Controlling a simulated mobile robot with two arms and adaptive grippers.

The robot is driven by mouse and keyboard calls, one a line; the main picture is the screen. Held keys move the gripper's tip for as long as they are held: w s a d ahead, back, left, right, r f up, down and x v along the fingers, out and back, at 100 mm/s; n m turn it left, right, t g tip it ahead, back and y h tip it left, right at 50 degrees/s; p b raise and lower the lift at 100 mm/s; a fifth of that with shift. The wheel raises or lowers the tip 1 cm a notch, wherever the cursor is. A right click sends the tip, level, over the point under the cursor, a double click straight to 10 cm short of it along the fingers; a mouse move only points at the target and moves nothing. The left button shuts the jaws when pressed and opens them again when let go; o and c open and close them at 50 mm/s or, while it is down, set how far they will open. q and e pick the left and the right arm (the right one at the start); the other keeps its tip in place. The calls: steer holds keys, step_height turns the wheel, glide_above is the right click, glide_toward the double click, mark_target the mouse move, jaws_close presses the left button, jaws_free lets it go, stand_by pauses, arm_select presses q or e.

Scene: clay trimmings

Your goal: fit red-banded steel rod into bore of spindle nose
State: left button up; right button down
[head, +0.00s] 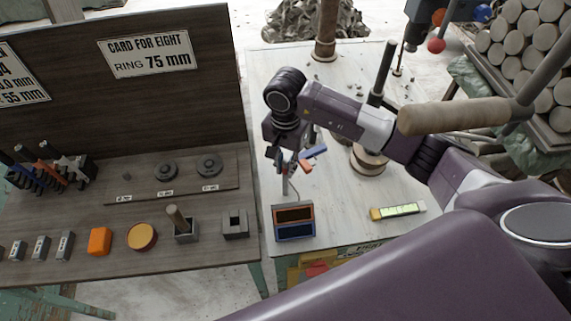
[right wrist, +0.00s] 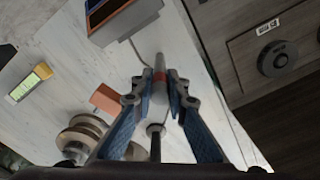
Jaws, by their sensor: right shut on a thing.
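The red-banded steel rod (right wrist: 160,76) is between the fingertips of my right gripper (right wrist: 160,92) in the right wrist view. The gripper is shut on it, with blue-padded fingers on either side. My left gripper is not in view.
The display box (head: 294,222) stands at the white table's front left edge. A yellow-ended level (head: 397,211) lies to its right, and a round wooden stack (head: 369,160) stands behind. The dark bench (head: 75,225) at left holds blocks, discs and a socketed peg.

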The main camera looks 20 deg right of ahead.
steer(key=shift+f, duration=0.2)
steer(key=c, duration=2.2)
jaws_free()
steer(key=shift+r, duration=0.1)
steer(key=shift+r, duration=0.1)
